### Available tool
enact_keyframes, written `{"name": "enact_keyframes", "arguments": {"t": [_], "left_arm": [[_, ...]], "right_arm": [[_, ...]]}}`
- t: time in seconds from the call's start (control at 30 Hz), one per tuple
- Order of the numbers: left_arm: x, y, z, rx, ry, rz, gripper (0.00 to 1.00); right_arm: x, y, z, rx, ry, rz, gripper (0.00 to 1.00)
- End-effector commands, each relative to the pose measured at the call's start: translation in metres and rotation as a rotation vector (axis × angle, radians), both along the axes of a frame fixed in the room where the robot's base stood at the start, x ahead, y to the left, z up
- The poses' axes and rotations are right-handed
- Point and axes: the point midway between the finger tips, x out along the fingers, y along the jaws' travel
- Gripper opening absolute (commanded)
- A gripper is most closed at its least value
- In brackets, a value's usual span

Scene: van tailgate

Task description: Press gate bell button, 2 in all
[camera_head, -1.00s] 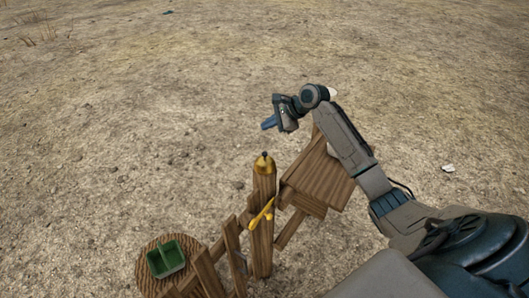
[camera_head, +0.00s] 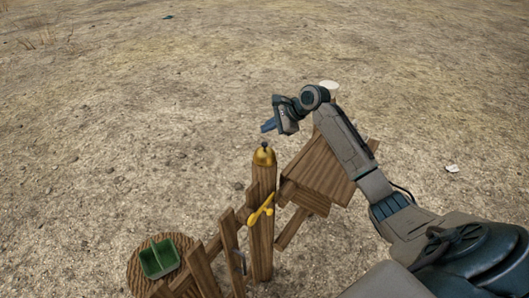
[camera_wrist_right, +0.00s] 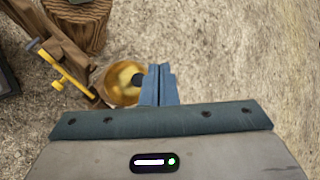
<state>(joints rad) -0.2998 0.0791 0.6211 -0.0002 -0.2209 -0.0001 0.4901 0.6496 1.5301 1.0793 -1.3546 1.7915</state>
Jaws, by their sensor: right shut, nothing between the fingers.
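The gate bell is a brass dome (camera_head: 264,158) on top of a wooden gate post, with a small dark button (camera_head: 264,144) at its crown. In the right wrist view the brass bell (camera_wrist_right: 118,84) lies just left of my fingertips, and its dark button (camera_wrist_right: 139,80) shows right beside them, partly covered. My right gripper (camera_head: 268,126) is shut and empty. In the head view it is above the bell, with a visible gap to the button. In the wrist view its blue fingers (camera_wrist_right: 159,84) are together. My left gripper is not in view.
A yellow latch handle (camera_head: 262,210) is on the post below the bell. A wooden slanted board (camera_head: 318,170) stands to the right, under my right arm. A green tray (camera_head: 160,259) sits on a round stump (camera_head: 137,272) at lower left. Open dirt ground lies beyond.

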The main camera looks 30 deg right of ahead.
Motion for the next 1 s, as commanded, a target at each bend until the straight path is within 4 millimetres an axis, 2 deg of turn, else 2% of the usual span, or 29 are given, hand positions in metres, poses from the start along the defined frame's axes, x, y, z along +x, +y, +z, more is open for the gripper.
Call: {"name": "enact_keyframes", "arguments": {"t": [0.03, 0.1, 0.3, 1.0], "left_arm": [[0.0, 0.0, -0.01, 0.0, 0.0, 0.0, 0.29], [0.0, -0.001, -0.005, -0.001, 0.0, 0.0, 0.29], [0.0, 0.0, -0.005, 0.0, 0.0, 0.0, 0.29], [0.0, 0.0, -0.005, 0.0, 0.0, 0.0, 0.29]], "right_arm": [[0.0, 0.0, -0.01, 0.0, 0.0, 0.0, 0.0], [0.0, 0.0, -0.015, 0.001, 0.001, 0.0, 0.0], [0.0, 0.0, -0.029, 0.0, 0.0, 0.0, 0.0], [0.0, 0.0, -0.03, 0.0, -0.001, -0.001, 0.0]]}}
